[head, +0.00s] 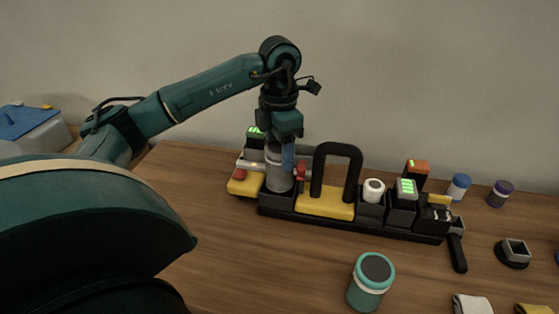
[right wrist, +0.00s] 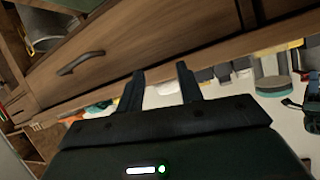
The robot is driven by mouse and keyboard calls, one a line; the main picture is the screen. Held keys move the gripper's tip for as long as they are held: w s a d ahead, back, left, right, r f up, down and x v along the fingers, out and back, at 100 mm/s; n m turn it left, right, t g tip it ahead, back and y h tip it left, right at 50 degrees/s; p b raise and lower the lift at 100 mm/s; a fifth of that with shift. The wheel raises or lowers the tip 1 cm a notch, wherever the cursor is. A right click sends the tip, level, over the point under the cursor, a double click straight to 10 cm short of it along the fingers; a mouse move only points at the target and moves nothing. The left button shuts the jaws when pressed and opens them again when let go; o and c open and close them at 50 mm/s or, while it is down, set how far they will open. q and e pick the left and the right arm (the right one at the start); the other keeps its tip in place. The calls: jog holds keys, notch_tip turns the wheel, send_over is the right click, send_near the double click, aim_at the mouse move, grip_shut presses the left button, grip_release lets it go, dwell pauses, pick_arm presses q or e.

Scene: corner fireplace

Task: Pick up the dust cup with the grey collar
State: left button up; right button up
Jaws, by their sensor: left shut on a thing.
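The dust cup with the grey collar (head: 277,181) appears to be the greyish clear cylinder standing upright in the left part of the black rack (head: 400,231). My left gripper (head: 287,160) comes down on it from above and is shut on its upper part. The gripper and wrist hide much of the cup's top, so the collar is only partly visible. The cup's lower end is at the rack, and I cannot tell whether it is clear of it. My right gripper (right wrist: 161,73) is open and empty in the right wrist view, in front of a wooden drawer front.
A black arch handle on a yellow base (head: 325,207) stands right beside the cup. Red and silver parts and green-lit batteries (head: 406,190) crowd the rack. A teal jar (head: 369,284), a blue-capped jar (head: 458,187) and a purple-capped jar (head: 500,193) stand apart.

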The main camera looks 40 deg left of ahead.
pick_arm(q)
notch_tip(320, 180, up, 14)
jog(key=p, duration=0.4)
jog(key=shift+f+p, duration=0.25)
jog(key=shift+p, duration=0.1)
pick_arm(e)
jog(key=shift+w+a+r+n+g, duration=0.3)
jog(key=shift+r+g, duration=0.1)
jog(key=shift+r, duration=0.25)
